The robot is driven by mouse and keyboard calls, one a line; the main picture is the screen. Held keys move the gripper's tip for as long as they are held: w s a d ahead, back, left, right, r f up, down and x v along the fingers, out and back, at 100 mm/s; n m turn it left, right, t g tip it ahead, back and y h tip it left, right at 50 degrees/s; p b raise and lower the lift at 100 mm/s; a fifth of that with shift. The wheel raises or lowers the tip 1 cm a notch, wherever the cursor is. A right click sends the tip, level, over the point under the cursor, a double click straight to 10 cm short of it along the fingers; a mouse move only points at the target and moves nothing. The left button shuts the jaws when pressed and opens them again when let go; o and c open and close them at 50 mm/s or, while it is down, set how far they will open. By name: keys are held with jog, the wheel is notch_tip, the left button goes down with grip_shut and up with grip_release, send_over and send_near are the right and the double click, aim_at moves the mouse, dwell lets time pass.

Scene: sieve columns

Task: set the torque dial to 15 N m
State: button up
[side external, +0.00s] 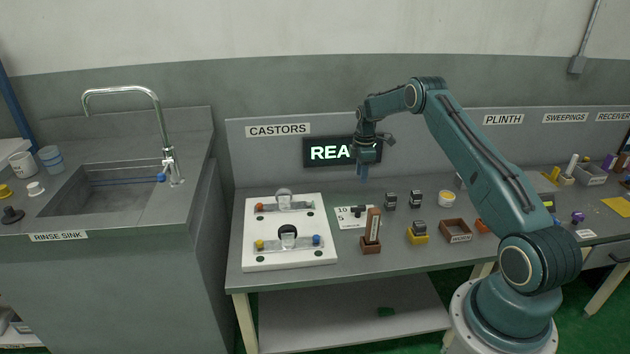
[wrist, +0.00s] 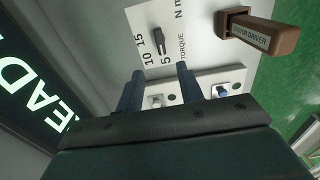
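The torque dial is a small black knob (wrist: 160,38) on a white card (wrist: 190,22) marked 5, 10, 15, TORQUE and N m. One end of the narrow knob appears to lie nearest the 5; the exact setting is hard to tell. In the side view, the card (side external: 344,222) lies on the bench with the dial (side external: 357,211) on it. My gripper (side external: 363,176) hangs above and behind the card, apart from the dial. In the wrist view, the two fingers of my gripper (wrist: 160,70) are spread, with nothing between them.
A brown-handled driver (side external: 373,226) stands upright in a holder just right of the card. A white board with castors (side external: 287,262) lies to the left. A lit display (side external: 325,153) stands behind. Black-topped blocks (side external: 416,197) and a brown tray (side external: 456,230) are farther right.

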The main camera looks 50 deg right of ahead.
aim_at(358, 207)
notch_tip(358, 207, down, 13)
dwell(0.7)
grip_shut()
